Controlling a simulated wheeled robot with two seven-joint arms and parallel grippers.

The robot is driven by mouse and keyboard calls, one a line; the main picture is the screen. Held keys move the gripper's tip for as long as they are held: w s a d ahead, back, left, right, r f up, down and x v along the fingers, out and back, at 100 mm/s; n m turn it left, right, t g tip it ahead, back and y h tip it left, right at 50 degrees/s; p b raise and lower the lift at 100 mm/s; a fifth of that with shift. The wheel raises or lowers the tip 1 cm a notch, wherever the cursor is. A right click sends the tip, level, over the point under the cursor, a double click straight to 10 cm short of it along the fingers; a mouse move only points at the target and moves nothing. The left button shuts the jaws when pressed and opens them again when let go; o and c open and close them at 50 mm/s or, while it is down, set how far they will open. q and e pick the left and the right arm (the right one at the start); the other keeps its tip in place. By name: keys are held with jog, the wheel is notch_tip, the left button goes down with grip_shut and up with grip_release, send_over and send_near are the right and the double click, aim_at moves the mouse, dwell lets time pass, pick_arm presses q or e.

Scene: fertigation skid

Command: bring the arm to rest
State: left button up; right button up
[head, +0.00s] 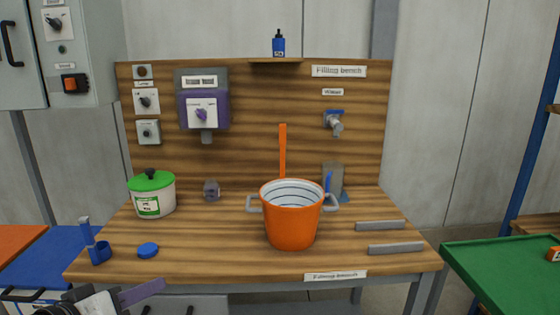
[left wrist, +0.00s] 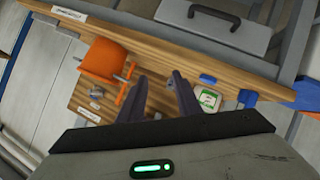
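My left gripper (head: 142,292) shows at the lower left of the head view, low in front of the filling bench (head: 200,262). In the left wrist view its two dark fingers (left wrist: 159,78) stand apart with nothing between them, so it is open and empty. The bench top with the orange pot (left wrist: 104,60) and the white tub with a green lid (left wrist: 209,99) lies beyond the fingers. The fingers appear apart from these things. My right gripper is in neither view.
On the bench stand the orange pot (head: 291,224) with an upright orange handle behind its rim, the green-lidded tub (head: 153,198), a blue cap (head: 148,250), a blue holder (head: 98,249) and two grey bars (head: 395,248). A green table (head: 510,268) stands at right.

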pick_arm(q)
jog(key=s+d+f+m+g, duration=0.15)
jog(key=s+f, duration=0.25)
jog(key=f, duration=0.6)
jog(key=s+d+f+m+g, duration=0.15)
jog(key=s+f, duration=0.25)
jog(key=f, duration=0.6)
jog(key=s+d+f+m, duration=0.1)
jog(key=s+d+f, duration=0.2)
jog(key=s+f, duration=0.3)
jog(key=s+d+f+m+y, duration=0.1)
jog(key=s+d+f, duration=0.2)
jog(key=s+f, duration=0.3)
jog(key=s, duration=0.3)
jog(key=shift+s+f+g, duration=0.35)
jog(key=shift+g, duration=0.05)
